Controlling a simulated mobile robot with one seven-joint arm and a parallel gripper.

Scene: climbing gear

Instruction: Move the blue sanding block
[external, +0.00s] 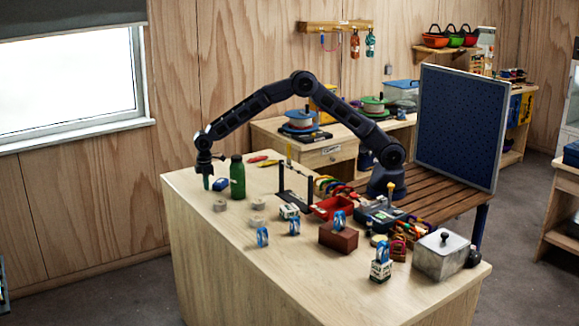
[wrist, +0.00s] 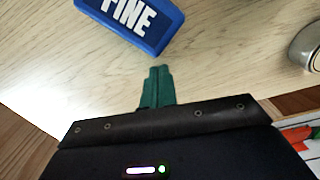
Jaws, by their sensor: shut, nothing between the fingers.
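The blue sanding block (external: 221,185) lies on the wooden table near its far left end, beside the green bottle. In the wrist view the block (wrist: 160,30) is at the top, cut off by the frame edge, with "FINE" in white on its face. My gripper (external: 207,187) points down just left of the block, low over the table. Its teal fingers (wrist: 158,72) are together with nothing between them, and a gap of bare table shows between their tips and the block.
A green bottle (external: 237,178) stands close to the right of the block. Tape rolls (external: 220,206) lie nearer the front. Small blue-and-white items, a brown box (external: 338,238) and a metal tin (external: 440,255) stand farther right. The table's left front area is clear.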

